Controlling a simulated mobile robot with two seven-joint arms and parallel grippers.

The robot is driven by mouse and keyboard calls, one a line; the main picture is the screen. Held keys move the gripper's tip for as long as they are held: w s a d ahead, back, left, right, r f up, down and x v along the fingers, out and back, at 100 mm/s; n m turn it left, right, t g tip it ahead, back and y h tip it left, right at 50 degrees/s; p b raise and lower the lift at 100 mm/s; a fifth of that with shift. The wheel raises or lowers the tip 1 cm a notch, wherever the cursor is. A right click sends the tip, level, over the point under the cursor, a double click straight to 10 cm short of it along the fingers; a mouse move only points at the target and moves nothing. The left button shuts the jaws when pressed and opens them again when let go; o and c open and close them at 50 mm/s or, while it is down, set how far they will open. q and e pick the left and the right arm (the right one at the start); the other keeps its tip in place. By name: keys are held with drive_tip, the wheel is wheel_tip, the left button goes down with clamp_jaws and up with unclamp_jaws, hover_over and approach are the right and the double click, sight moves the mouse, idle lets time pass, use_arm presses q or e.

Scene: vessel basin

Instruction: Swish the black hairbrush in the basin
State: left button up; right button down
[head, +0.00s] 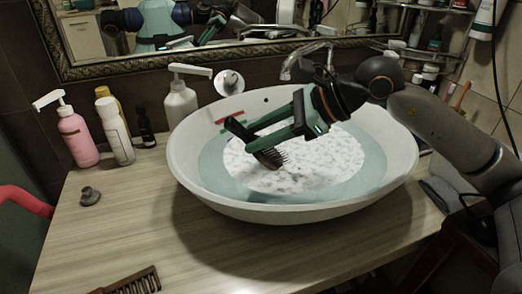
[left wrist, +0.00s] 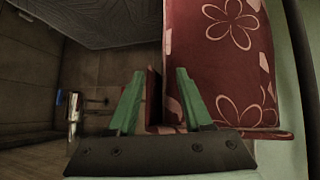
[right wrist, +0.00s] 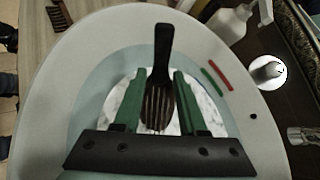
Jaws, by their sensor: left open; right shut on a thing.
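The white oval basin (head: 290,211) stands on the wooden counter and holds water with white foam (head: 300,175) in the middle. My right gripper (head: 258,138) is over the left half of the basin and is shut on the black hairbrush (head: 268,157). In the right wrist view the hairbrush (right wrist: 161,62) lies between the fingers, its dark handle pointing away and its bristles showing between them. The bristles are down at or just above the foam; I cannot tell if they touch it. My left gripper (left wrist: 158,95) is open and empty, away from the basin.
A pink bottle (head: 78,135), a white bottle (head: 118,140) and a white pump bottle (head: 181,102) stand left of the basin. A faucet (head: 308,58) is behind it.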

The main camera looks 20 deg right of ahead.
use_arm(q)
drive_tip(key=shift+f, duration=0.3)
use_arm(e)
drive_tip(key=shift+s+f, duration=0.1)
drive_tip(key=shift+f, duration=0.25)
drive_tip(key=shift+d+r+p, duration=0.15)
drive_tip(key=shift+r+p, duration=0.25)
drive_tip(key=shift+r, duration=0.15)
drive_tip(key=shift+d+r, duration=0.1)
drive_tip(key=shift+r, duration=0.25)
wheel_tip(320, 180, up, 4)
drive_tip(key=p, duration=0.3)
drive_tip(key=shift+d+p, duration=0.1)
drive_tip(key=shift+p, duration=0.25)
drive_tip(key=shift+r+p, duration=0.6)
drive_tip(key=shift+r, duration=0.25)
wheel_tip(320, 180, up, 2)
drive_tip(key=shift+r+p, duration=0.15)
drive_tip(key=shift+p, duration=0.7)
use_arm(q)
wheel_tip(320, 180, up, 6)
drive_tip(key=s+a+p, duration=0.1)
drive_tip(key=a, duration=0.1)
drive_tip(key=shift+s+a+r+y+p, duration=0.15)
drive_tip(key=shift+s+a+y+p, duration=0.05)
drive_tip(key=shift+a+y+p, duration=0.1)
use_arm(e)
wheel_tip(320, 180, up, 2)
drive_tip(key=shift+r, duration=0.1)
